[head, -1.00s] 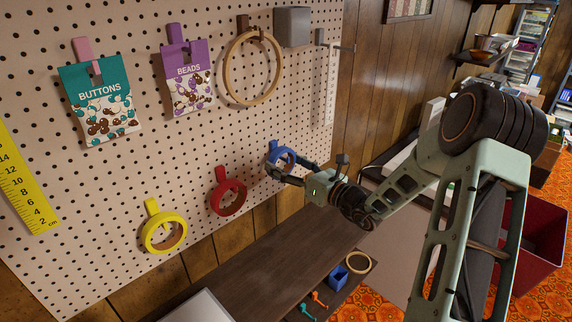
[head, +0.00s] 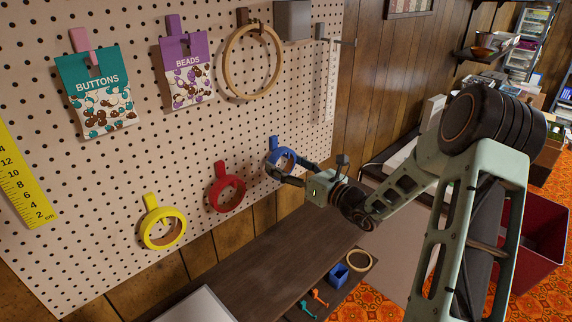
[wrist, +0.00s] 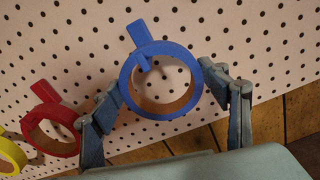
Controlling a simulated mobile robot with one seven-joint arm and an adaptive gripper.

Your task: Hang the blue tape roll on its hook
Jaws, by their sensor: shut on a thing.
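The blue tape roll (head: 271,161) is at the pegboard's lower right, at the blue hook (head: 275,142). In the wrist view the blue tape roll (wrist: 126,88) faces me as a ring, and the blue hook (wrist: 139,36) reaches from above over its upper rim and into its opening. My gripper (head: 294,172) is shut on the roll, with one finger at each side; in the wrist view my gripper (wrist: 160,95) holds its left and right outer edges. Whether the roll's weight rests on the hook cannot be told.
A red roll (head: 227,194) and a yellow roll (head: 163,230) hang to the left on matching hooks. A wooden hoop (head: 253,62) hangs above. The dark table (head: 250,277) below holds a small blue box (head: 338,274) and a wooden ring (head: 359,260).

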